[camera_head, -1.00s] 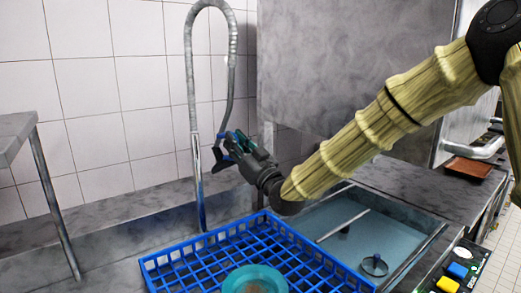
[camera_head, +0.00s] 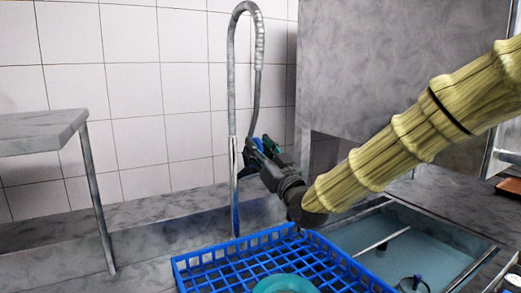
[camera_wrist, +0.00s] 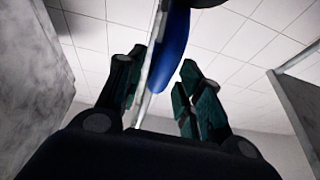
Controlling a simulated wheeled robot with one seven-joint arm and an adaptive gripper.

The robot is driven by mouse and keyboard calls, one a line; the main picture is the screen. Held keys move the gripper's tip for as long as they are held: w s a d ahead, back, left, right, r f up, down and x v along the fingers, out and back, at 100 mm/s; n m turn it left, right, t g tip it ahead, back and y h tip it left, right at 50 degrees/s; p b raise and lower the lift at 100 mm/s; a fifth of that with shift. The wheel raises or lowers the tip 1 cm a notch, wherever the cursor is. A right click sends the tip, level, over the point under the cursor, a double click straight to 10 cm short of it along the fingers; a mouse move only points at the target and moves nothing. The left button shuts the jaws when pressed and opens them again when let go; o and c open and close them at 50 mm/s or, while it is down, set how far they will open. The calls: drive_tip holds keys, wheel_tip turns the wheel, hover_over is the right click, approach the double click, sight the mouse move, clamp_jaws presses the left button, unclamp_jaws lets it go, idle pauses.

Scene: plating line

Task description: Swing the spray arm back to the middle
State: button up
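The spray arm (camera_head: 233,85) is a tall grey metal post with a hose arching over its top and hanging down on the right. My gripper (camera_head: 256,150) is at the hanging end, just right of the post. In the wrist view, a blue handle (camera_wrist: 172,50) and a pale metal pipe (camera_wrist: 152,70) pass between the two fingers of my gripper (camera_wrist: 158,85). The fingers stand apart, with a visible gap at the right finger. Contact at the left finger is unclear. The spray end is mostly hidden behind my gripper in the head view.
A blue dish rack (camera_head: 190,275) with a teal dish (camera_head: 285,284) lies below my gripper. A sink basin (camera_head: 440,245) is at the right. A grey shelf (camera_head: 45,135) stands at the left, and a grey panel (camera_head: 330,75) stands behind my arm.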

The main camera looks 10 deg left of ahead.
drive_tip(key=shift+d+f, duration=0.1)
drive_tip(key=shift+s+d+f, duration=0.1)
drive_tip(key=v, duration=1.1)
drive_tip(key=shift+s+d, duration=0.15)
drive_tip(key=shift+s, duration=0.05)
